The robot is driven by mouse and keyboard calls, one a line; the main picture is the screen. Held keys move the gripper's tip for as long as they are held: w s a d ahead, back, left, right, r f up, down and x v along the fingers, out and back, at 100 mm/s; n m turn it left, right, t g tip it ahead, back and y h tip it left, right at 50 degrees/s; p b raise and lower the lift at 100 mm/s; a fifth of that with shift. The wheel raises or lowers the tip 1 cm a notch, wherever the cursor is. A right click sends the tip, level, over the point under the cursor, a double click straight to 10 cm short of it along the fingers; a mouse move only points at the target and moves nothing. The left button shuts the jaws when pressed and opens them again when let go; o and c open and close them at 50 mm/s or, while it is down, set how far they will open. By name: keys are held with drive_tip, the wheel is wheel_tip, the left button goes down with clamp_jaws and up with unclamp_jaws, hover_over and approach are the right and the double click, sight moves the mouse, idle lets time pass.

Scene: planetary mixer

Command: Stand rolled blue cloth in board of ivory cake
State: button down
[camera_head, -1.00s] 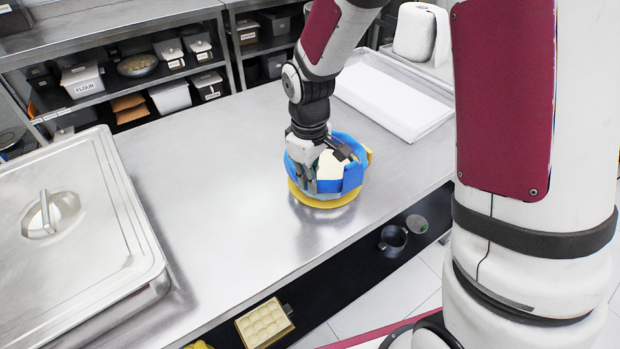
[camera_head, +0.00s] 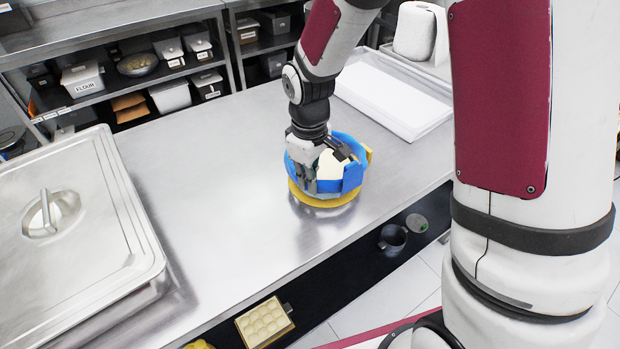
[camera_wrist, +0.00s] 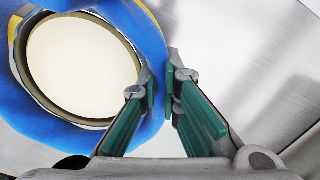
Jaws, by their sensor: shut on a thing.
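The ivory cake (camera_head: 331,166) sits on a round yellow board (camera_head: 322,203) on the steel table; its pale top (camera_wrist: 84,65) also shows in the wrist view. The blue cloth (camera_head: 352,176) stands on edge as a band curved around the cake, with a visible gap inside it in the wrist view (camera_wrist: 150,40). My gripper (camera_head: 309,184) reaches down at the left side of the cake. In the wrist view its green-padded fingers (camera_wrist: 160,95) are closed on the cloth's wall. The cloth's lower edge under the fingers is hidden.
A lidded steel pan (camera_head: 85,235) stands at the left of the steel table (camera_head: 240,160). A shallow white tray (camera_head: 395,98) lies at the back right. Bare table lies between pan and cake. A lower shelf holds a cup (camera_head: 393,238) and a yellow mould (camera_head: 264,323).

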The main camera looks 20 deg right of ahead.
drive_tip(key=shift+r, duration=0.1)
drive_tip(key=c, duration=1.7)
unclamp_jaws()
wheel_tip(320, 180, up, 12)
